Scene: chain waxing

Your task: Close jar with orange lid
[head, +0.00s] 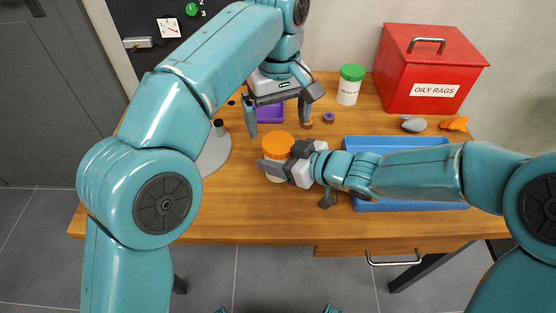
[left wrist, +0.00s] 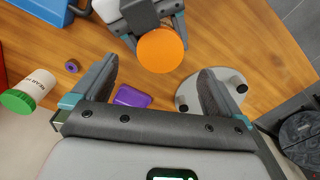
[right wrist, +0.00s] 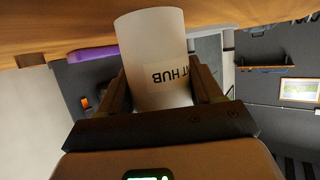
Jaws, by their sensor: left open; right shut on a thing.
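The white jar (head: 274,177) stands upright on the table with the orange lid (head: 278,144) on its top. I cannot tell whether the lid is tight. My right gripper (head: 284,163) is shut around the jar's body from the right. In the right wrist view the white jar (right wrist: 155,50) sits between the fingers, its label upside down and the lid hidden. My left gripper (head: 279,113) is open and empty, behind and above the jar. In the left wrist view the orange lid (left wrist: 160,50) lies ahead between the open fingertips.
A blue tray (head: 355,205) lies under my right forearm. A purple tray (head: 269,113) and a purple ring (head: 328,117) lie behind the jar. A green-lidded jar (head: 348,92) and a red OILY RAGS box (head: 432,65) stand at the back. A grey round base (head: 213,155) is left.

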